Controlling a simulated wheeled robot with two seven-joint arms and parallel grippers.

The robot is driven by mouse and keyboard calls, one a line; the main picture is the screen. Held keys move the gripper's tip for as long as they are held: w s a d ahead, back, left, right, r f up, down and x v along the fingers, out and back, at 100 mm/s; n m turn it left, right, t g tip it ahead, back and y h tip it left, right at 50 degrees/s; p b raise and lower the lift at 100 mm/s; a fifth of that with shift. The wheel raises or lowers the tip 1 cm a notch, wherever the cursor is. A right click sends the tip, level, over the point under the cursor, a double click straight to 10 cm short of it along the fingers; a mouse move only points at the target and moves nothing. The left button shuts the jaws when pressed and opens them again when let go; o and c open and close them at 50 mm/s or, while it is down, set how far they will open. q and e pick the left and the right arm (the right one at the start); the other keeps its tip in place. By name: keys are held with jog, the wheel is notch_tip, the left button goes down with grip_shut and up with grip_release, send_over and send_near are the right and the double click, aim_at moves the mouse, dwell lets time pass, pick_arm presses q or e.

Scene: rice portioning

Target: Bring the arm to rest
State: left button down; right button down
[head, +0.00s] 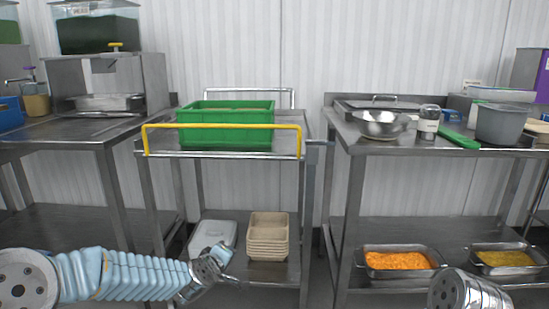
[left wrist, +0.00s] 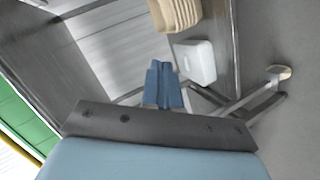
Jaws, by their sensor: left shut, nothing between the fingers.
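My left arm, in a light blue sleeve, reaches in from the left along the bottom of the head view. My left gripper (head: 222,270) is at its end, low in front of the cart's lower shelf. In the left wrist view its blue fingers (left wrist: 164,86) are together with nothing between them. Only a round silver part of my right arm shows at the bottom right of the head view; its gripper is out of view.
The cart's lower shelf holds stacked beige trays (head: 268,236) and a white container (head: 212,238). A green crate (head: 226,139) sits on top behind a yellow rail (head: 222,126). Steel tables stand either side; food pans (head: 401,272) sit on the right lower shelf.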

pick_arm(q)
jog(key=s+d+f+m+g, duration=0.1)
jog(key=s+f+m+g, duration=0.45)
jog(key=f, duration=0.95)
jog(key=s+f+m+g, duration=0.1)
jog(key=s+f+g, duration=0.1)
jog(key=s+f, duration=0.4)
jog(key=s+f+m+g, duration=0.1)
jog(key=s+f, duration=0.5)
jog(key=s, duration=0.7)
jog(key=s+f+m+g+h, duration=0.1)
jog(key=s+f+g, duration=0.2)
jog(key=s+f, duration=0.3)
jog(key=s+d, duration=0.1)
jog(key=s, duration=0.3)
jog(key=shift+f, duration=0.3)
jog(key=shift+g, duration=0.25)
